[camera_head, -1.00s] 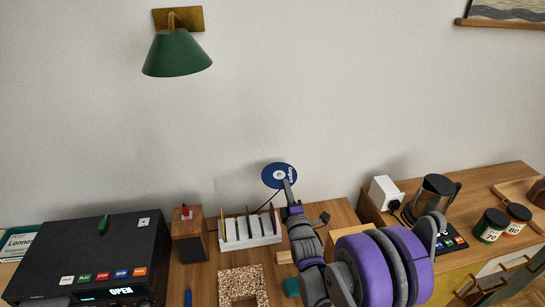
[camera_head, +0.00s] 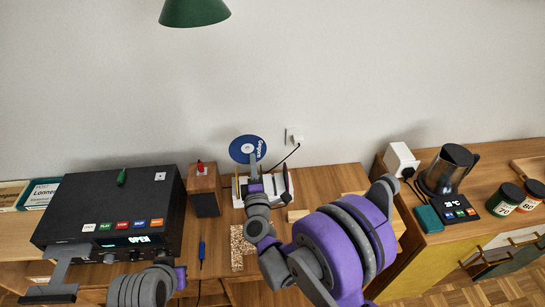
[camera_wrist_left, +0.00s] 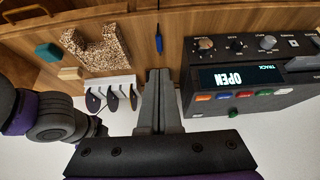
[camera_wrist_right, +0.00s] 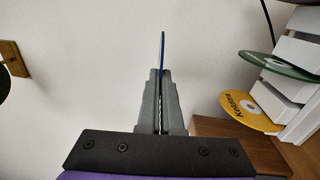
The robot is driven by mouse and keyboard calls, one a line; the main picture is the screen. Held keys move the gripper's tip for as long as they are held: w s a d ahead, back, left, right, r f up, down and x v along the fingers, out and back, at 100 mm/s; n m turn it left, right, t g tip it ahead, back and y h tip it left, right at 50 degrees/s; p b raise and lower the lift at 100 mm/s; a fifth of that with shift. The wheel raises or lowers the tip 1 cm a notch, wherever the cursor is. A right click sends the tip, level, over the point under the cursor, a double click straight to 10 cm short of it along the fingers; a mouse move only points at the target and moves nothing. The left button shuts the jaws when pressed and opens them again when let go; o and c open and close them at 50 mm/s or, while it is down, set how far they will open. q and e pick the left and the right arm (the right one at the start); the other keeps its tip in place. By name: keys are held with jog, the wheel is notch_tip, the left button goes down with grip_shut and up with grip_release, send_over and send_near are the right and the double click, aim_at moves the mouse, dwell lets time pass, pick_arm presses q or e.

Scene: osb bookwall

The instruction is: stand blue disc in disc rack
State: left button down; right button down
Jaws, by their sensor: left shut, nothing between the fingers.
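The blue disc (camera_head: 247,149) is upright in my right gripper (camera_head: 252,161), which is shut on its lower edge. In the right wrist view the disc (camera_wrist_right: 162,48) shows edge-on between the fingers (camera_wrist_right: 161,85). The disc is above and behind the white disc rack (camera_head: 303,187), apart from it, and the right arm hides part of the rack. In the right wrist view the rack (camera_wrist_right: 296,58) is at right, with a green disc (camera_wrist_right: 277,66) and a yellow disc (camera_wrist_right: 248,107). My left gripper (camera_wrist_left: 158,72) is shut and empty near the black player.
The black player (camera_head: 110,205) and a wooden box (camera_head: 204,190) stand left of the rack. A kettle (camera_head: 447,172) stands on the right cabinet. A green lamp (camera_head: 194,12) hangs above.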

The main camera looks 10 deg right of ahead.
pick_arm(q)
jog(key=c, duration=1.4)
grip_release()
jog(key=o, duration=0.4)
jog(key=shift+w+a+r+m+t+y, duration=0.15)
jog(key=shift+w+a+r+t, duration=0.05)
jog(key=shift+w, duration=0.4)
jog(key=shift+w+a+r+m+t+y, duration=0.15)
jog(key=shift+w+t, duration=0.05)
jog(key=shift+w, duration=0.35)
jog(key=w+r+m+t+y, duration=0.1)
jog(key=w+r+m+t, duration=0.25)
jog(key=w, duration=0.65)
jog(key=w+r+m+t, duration=0.2)
jog(key=w+m+t, duration=0.25)
jog(key=w, duration=0.45)
jog(key=m+t+h, duration=0.3)
jog(key=m+h, duration=0.6)
jog(key=m, duration=0.5)
send_near(233, 148)
jog(key=x, duration=1.2)
jog(key=shift+w+d+f, duration=0.1)
jog(key=shift+w, duration=0.05)
pick_arm(e)
jog(key=shift+s+a, duration=0.2)
jog(key=shift+a, duration=0.7)
